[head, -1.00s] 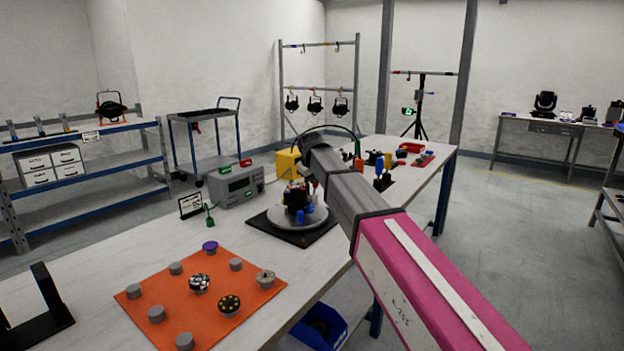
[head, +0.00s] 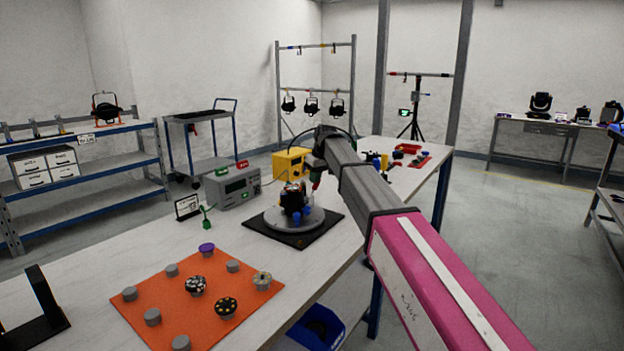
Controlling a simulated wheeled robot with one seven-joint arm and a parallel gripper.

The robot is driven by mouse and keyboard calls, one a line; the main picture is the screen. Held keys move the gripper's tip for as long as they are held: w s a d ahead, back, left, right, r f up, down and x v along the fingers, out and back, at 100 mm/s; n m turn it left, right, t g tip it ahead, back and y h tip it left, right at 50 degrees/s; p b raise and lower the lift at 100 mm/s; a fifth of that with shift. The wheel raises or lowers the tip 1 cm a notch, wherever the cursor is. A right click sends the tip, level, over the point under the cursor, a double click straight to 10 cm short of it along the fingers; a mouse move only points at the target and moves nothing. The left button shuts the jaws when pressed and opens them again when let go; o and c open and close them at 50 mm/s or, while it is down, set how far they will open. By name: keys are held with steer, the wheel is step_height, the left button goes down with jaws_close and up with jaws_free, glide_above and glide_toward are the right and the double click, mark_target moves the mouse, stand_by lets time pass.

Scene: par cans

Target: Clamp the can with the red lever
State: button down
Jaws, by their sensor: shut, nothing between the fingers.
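The black can (head: 293,198) stands on a round grey turntable (head: 277,222) on a black base plate, with blue knobs low at its side. A small red piece (head: 315,186), which may be the red lever, shows at the can's upper right. My gripper (head: 316,178) points down there, close to the red piece; it is small and partly hidden by my arm. It is shut and holds nothing. I cannot tell whether it touches the red piece.
A grey meter box (head: 233,187) and a yellow box (head: 289,162) stand behind the turntable. An orange mat (head: 180,296) with several knobs lies at the front left. A blue bin (head: 318,326) is below the table edge. Coloured parts lie further back on the table.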

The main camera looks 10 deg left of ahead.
steer(key=shift+w+d+f, duration=0.1)
steer(key=shift+w+f, duration=0.05)
steer(key=shift+w, duration=0.25)
steer(key=shift+w+d+f, duration=0.25)
steer(key=shift+w+f, duration=0.2)
steer(key=shift+w, duration=0.1)
steer(key=shift+w+d+f, duration=0.2)
steer(key=shift+w+f, duration=0.2)
steer(key=shift+w, duration=0.15)
steer(key=shift+w+d+f, duration=0.2)
steer(key=shift+w+f, duration=0.15)
steer(key=shift+f, duration=0.25)
steer(key=shift+w+d+f, duration=0.15)
steer(key=shift+w+f, duration=0.2)
steer(key=shift+f, duration=0.2)
steer(key=shift+f, duration=0.15)
